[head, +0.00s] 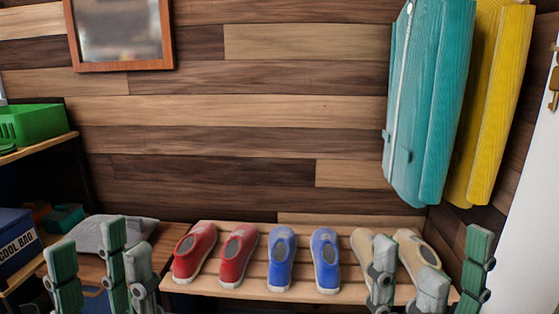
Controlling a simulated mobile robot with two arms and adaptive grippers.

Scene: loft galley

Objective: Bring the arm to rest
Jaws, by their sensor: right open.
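My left gripper (100,262) stands at the lower left, its green and grey fingers pointing up and spread apart with nothing between them. My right gripper (429,264) stands at the lower right, its fingers also up and spread, open and empty. Its fingers overlap the beige shoes (409,246) in the picture; I cannot tell whether they touch. The lower parts of both grippers and the arms are cut off by the bottom edge.
A slatted wooden rack (255,284) holds red shoes (238,252), blue shoes (325,255) and the beige pair. Teal (430,110) and yellow (497,100) garments hang at right. A cool bag (17,240) and a green bin (35,124) are on shelves at left.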

